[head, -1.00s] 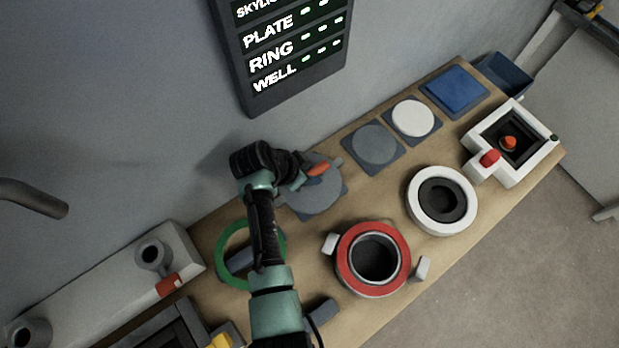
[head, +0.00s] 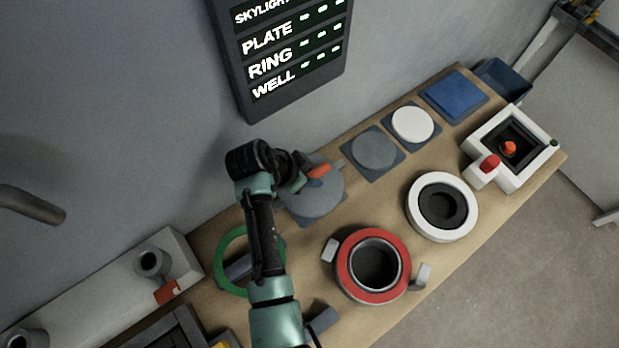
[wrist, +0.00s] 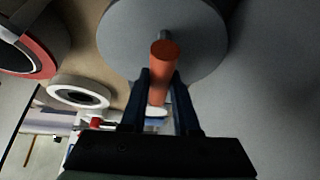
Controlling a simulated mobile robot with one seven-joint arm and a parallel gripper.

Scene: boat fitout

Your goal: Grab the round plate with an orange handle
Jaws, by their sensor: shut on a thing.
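The round grey plate (head: 318,198) with an orange handle (head: 319,171) is at the back of the bench, partly hidden by my arm in the head view. In the wrist view the grey plate (wrist: 165,30) fills the top middle, and its orange handle (wrist: 163,65) sticks out toward the camera. My gripper (wrist: 161,90) has one dark finger on each side of the orange handle and is shut on it. In the head view my gripper (head: 303,178) is at the handle, with its fingers hard to make out. I cannot tell whether the plate touches the bench.
A red ring fitting (head: 372,296) and a white ring (head: 416,207) stand to the right. A green ring (head: 222,262) lies by my arm. Grey (head: 375,149), white (head: 413,124) and blue (head: 455,95) pieces line the back. A wall rises behind, with a dark sign (head: 293,88).

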